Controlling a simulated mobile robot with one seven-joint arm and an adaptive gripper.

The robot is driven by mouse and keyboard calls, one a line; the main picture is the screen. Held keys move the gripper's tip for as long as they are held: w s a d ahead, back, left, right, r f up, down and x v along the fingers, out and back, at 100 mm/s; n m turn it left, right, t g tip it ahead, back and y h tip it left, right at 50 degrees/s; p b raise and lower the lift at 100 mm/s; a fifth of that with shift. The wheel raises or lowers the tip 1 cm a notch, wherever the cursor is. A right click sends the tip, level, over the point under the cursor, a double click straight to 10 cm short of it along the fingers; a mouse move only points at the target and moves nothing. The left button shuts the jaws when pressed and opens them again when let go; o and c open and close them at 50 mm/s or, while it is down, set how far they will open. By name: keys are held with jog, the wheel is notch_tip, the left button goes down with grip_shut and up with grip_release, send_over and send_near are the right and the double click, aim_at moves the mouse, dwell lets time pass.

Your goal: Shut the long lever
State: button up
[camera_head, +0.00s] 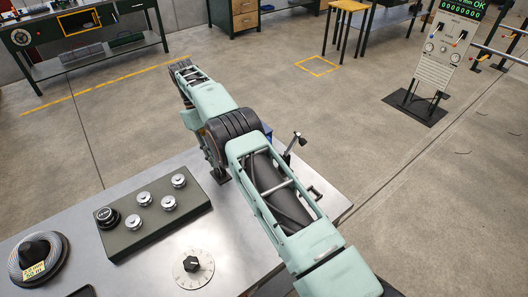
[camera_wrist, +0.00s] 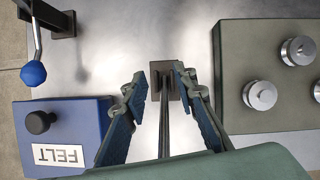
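In the wrist view my gripper (camera_wrist: 161,84) is open, its two blue-padded fingers spread apart. A thin dark upright bar (camera_wrist: 165,125) rises between the fingers from a small dark base plate (camera_wrist: 169,81) on the metal table. It looks like the long lever, with a gap to the finger on each side; its near end is hidden by my gripper body. In the head view my arm hides most of it, and only a dark foot (camera_head: 222,177) shows that may be its base. My fingers are not visible there.
A blue box labelled FELT (camera_wrist: 60,137) with a black knob stands left of the bar. A blue-ball lever (camera_wrist: 33,72) is above that box. A grey-green box with silver knobs (camera_head: 155,213) stands on the other side. A white dial (camera_head: 193,266) lies nearer me on the table.

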jog(key=shift+s+d+t+y, duration=0.3)
jog(key=shift+s+t+y, duration=0.15)
jog(key=shift+t, duration=0.15)
dwell(0.3)
